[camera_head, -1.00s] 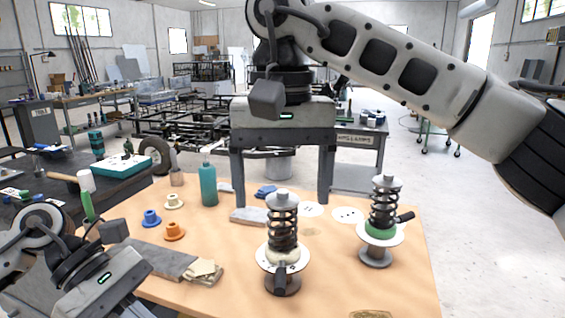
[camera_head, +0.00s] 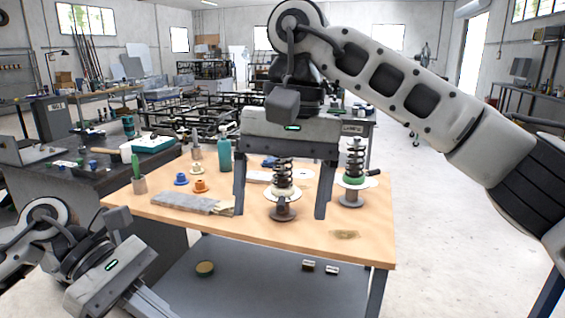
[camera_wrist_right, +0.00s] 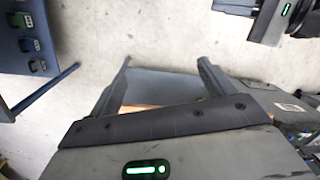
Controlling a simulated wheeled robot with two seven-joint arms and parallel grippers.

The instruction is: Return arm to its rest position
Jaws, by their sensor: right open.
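My right gripper (camera_head: 280,214) hangs from above in the head view, its two fingers spread wide. Nothing is held between them; it also shows open and empty in the right wrist view (camera_wrist_right: 164,62). Behind it, on the wooden table (camera_head: 345,245), stand two upright spring assemblies. The left one (camera_head: 283,178) has a black coil and a pale lower seat, and shows between the fingers. The right one (camera_head: 355,160) has a green ring under its coil. My left gripper (camera_head: 140,295) is low at the left, away from the table; its fingertips are not clear.
A teal bottle (camera_head: 224,155), blue bushing (camera_head: 181,179), orange bushing (camera_head: 200,186) and grey cloth (camera_head: 185,202) are on the table. A lower shelf (camera_head: 250,285) holds small parts. A dark workbench (camera_head: 75,180) stands at left. Open floor lies at right.

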